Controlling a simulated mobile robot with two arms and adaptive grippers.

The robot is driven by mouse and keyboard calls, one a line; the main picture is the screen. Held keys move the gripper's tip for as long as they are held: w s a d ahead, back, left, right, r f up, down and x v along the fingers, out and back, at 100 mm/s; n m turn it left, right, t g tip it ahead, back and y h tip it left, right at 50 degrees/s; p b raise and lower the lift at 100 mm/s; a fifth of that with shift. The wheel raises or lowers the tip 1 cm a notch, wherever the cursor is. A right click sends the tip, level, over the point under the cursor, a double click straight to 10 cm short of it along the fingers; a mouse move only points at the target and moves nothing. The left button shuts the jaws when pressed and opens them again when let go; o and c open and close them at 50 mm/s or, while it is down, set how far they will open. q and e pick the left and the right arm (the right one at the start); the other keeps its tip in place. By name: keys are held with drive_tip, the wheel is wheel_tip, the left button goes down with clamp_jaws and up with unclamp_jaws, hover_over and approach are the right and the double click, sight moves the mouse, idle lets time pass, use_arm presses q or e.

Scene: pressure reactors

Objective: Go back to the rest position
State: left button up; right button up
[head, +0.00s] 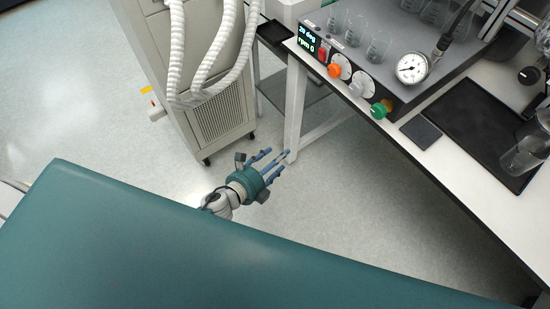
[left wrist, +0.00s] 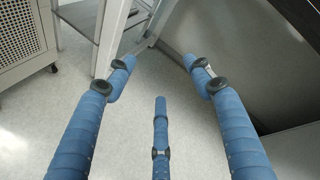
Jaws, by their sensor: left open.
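My left gripper (head: 275,163) is in the middle of the head view, past the edge of my teal body. It has blue fingers and a teal palm, and it points toward the foot of the white bench leg. In the left wrist view the blue fingers (left wrist: 158,85) are spread apart with only floor between them. The gripper is open and empty, below the height of the bench top. My right gripper shows in neither view.
A white bench (head: 470,185) on the right carries a reactor unit (head: 395,85) with knobs, a gauge and glass beakers. A black tray (head: 470,120) lies on it. A wheeled grey cabinet (head: 205,110) with white hoses stands at the upper middle. Floor (head: 60,90) at the left is clear.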

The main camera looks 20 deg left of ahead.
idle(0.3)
use_arm(q)
drive_tip(key=s+a+f+n+g+y, duration=0.2)
drive_tip(key=s+a+f+n+g, duration=0.1)
drive_tip(key=s+f+n, duration=0.65)
drive_tip(key=s+a+f+n+g+y, duration=0.15)
drive_tip(key=s+a+f+n, duration=0.25)
drive_tip(key=s+f, duration=0.55)
drive_tip(key=s+f+n+g, duration=0.3)
drive_tip(key=s+f+n, duration=0.3)
drive_tip(key=s, duration=0.6)
drive_tip(key=s+a+f+n+g, duration=0.1)
drive_tip(key=s+f+n+g, duration=0.3)
drive_tip(key=s, duration=0.7)
wheel_tip(320, 180, down, 4)
drive_tip(key=shift+s+a+r+n+y, duration=0.15)
drive_tip(key=shift+s+n+y, duration=0.3)
drive_tip(key=shift+n, duration=0.5)
drive_tip(key=shift+g, duration=0.25)
